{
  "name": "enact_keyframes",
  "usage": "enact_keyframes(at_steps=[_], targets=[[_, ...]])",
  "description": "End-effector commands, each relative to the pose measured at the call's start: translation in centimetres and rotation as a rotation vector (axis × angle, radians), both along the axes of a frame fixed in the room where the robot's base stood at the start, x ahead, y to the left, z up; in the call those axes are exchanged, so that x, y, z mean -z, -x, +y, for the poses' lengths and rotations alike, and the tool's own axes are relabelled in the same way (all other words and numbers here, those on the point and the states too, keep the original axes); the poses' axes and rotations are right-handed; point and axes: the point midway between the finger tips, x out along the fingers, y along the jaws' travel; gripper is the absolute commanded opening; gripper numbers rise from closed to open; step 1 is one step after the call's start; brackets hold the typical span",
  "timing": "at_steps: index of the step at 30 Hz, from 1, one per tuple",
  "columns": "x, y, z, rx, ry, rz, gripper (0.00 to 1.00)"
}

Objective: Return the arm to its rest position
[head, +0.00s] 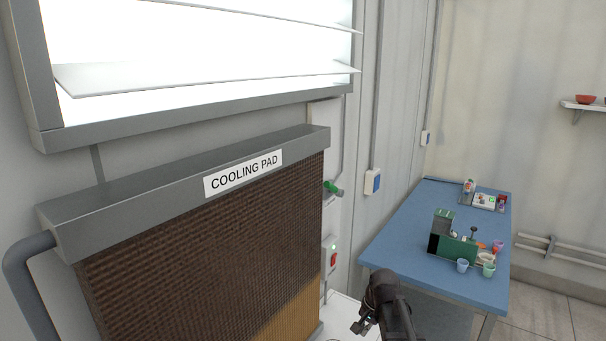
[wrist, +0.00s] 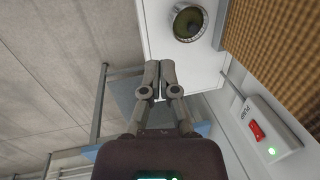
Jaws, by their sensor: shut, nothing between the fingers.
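My gripper (head: 362,326) shows at the bottom of the head view, partly cut off by the lower edge. It is in front of the near end of the blue table and to the right of the cooling pad (head: 200,240). In the wrist view, the two fingers of my gripper (wrist: 160,66) are together at their tips, shut and empty. They overlap the edge of a white surface (wrist: 165,50). I cannot tell how far the fingers are from it.
A pump box (wrist: 262,130) with a red switch and lit green lamp is on the wall. A round grey dish (wrist: 189,22) is on the white surface. A green-handled valve (head: 333,187) is above the box. The blue table (head: 400,245) holds a green caddy (head: 456,250) and several cups.

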Motion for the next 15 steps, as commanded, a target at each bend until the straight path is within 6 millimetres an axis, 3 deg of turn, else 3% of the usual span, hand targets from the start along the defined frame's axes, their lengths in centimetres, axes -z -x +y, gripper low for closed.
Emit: enact_keyframes(at_steps=[1,6,10,15], targets=[[0.1,2.2,0.3,-0.073,0.027,-0.001,0.00],[0.3,7.0,0.3,-0.327,0.117,0.003,0.00],[0.4,9.7,0.3,-0.486,0.167,0.012,0.00],[0.4,11.5,0.1,-0.603,0.203,0.023,0.00]])
